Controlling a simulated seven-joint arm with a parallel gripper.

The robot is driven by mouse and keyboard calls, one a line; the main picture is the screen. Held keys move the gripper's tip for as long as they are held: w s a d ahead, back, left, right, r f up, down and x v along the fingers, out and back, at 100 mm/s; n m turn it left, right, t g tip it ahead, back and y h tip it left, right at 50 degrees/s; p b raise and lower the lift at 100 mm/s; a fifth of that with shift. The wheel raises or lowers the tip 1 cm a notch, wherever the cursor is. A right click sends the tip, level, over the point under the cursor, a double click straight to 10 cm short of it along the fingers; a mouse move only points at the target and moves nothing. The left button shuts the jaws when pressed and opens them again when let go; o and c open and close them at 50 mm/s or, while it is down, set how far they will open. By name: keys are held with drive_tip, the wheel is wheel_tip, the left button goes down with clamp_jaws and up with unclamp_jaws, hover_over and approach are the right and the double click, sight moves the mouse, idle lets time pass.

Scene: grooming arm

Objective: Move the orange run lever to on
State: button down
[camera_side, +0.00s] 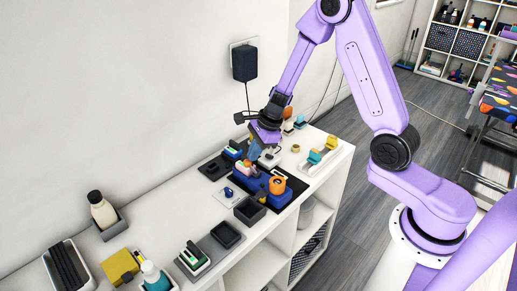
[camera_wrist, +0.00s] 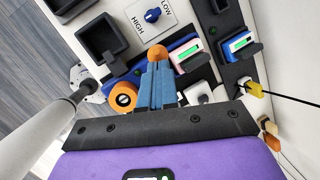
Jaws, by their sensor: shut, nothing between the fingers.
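In the wrist view an orange lever end (camera_wrist: 157,52) shows just beyond my fingertips, over a blue unit (camera_wrist: 185,44). My gripper (camera_wrist: 157,66) is shut and empty, its blue fingers together. The fingers hide the lower part of the lever, so I cannot tell its setting or whether they touch it. In the side view my gripper (camera_side: 252,158) is low over the blue unit (camera_side: 280,199), behind the orange round part (camera_side: 277,185).
A HIGH/LOW panel with a blue knob (camera_wrist: 152,15) and a black tray (camera_wrist: 100,40) lie nearby. Two holders with green displays, one pink (camera_wrist: 188,57) and one blue (camera_wrist: 238,43), stand close to the fingers.

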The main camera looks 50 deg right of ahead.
drive_tip(key=shift+a+f, duration=0.1)
drive_tip(key=shift+a, duration=0.3)
idle(0.5)
drive_tip(key=shift+r, duration=0.75)
drive_tip(key=d+v, duration=0.1)
drive_tip(key=v, duration=1.2)
drive_tip(key=shift+s+d+f, duration=0.2)
drive_tip(key=shift+s+f, duration=0.05)
drive_tip(key=shift+s, duration=0.05)
